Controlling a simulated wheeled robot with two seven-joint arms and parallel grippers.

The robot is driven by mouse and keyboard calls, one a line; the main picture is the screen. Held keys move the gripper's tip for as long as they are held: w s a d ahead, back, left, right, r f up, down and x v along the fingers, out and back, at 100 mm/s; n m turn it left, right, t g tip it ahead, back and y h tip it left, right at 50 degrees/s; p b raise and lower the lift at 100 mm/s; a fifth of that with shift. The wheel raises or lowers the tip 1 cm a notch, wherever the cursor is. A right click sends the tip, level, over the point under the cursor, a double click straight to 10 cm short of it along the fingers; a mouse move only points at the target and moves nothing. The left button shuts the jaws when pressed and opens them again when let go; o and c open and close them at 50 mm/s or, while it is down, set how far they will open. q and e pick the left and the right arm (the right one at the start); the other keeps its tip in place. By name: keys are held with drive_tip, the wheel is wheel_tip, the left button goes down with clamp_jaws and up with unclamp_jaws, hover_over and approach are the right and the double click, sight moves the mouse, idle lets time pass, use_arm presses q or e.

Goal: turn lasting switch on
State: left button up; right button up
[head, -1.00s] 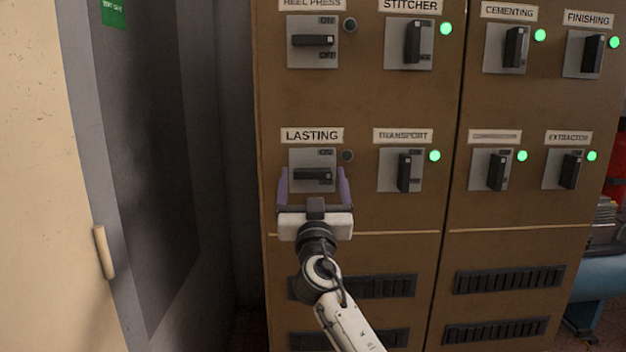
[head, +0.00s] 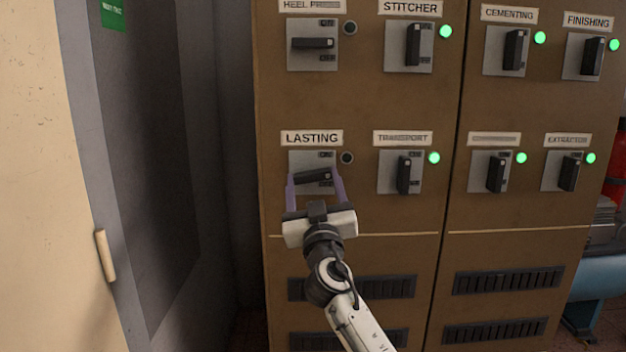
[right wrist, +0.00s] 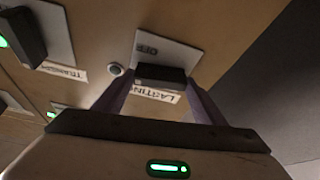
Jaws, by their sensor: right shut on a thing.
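The lasting switch (head: 313,176) is a black handle on a grey plate under the LASTING label (head: 312,138). Its handle lies nearly level, tilted slightly with the right end up. The lamp (head: 347,158) beside it is dark. My right gripper (head: 315,184) has its purple fingers on both ends of the handle and is shut on it. In the right wrist view the handle (right wrist: 160,77) sits between the fingers, with the plate's OFF mark showing. My left gripper is not in view.
The heel press switch (head: 313,43) above is level with a dark lamp. The stitcher (head: 413,45) and transport (head: 403,174) switches stand upright beside lit green lamps, as do others to the right. A grey door (head: 150,180) stands at left.

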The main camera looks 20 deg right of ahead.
drive_tip(key=n+y+p, duration=0.2)
drive_tip(key=n, duration=0.1)
drive_tip(key=n+p, duration=0.2)
drive_tip(key=shift+d+r+y, duration=0.15)
drive_tip(key=shift+r+y, duration=0.15)
drive_tip(key=shift+y, duration=0.1)
drive_tip(key=n+g+y+p, duration=0.1)
drive_tip(key=n+p, duration=0.3)
drive_tip(key=n+y+p, duration=0.2)
drive_tip(key=n+p, duration=0.2)
drive_tip(key=shift+d+r+g, duration=0.1)
drive_tip(key=shift+d+g, duration=0.05)
drive_tip(key=shift+g, duration=0.25)
drive_tip(key=shift+n+g+y+p, duration=0.3)
drive_tip(key=shift+n+p, duration=0.25)
drive_tip(key=shift+n, duration=0.65)
drive_tip(key=shift+f+n+g, duration=0.2)
drive_tip(key=shift+n+g, duration=0.6)
drive_tip(key=shift+n, duration=1.1)
drive_tip(key=o, duration=1)
drive_tip(key=shift+o, duration=0.2)
drive_tip(key=shift+s+r, duration=0.1)
drive_tip(key=s+d+b, duration=0.1)
drive_tip(key=s, duration=0.9)
drive_tip(key=shift+s, duration=0.1)
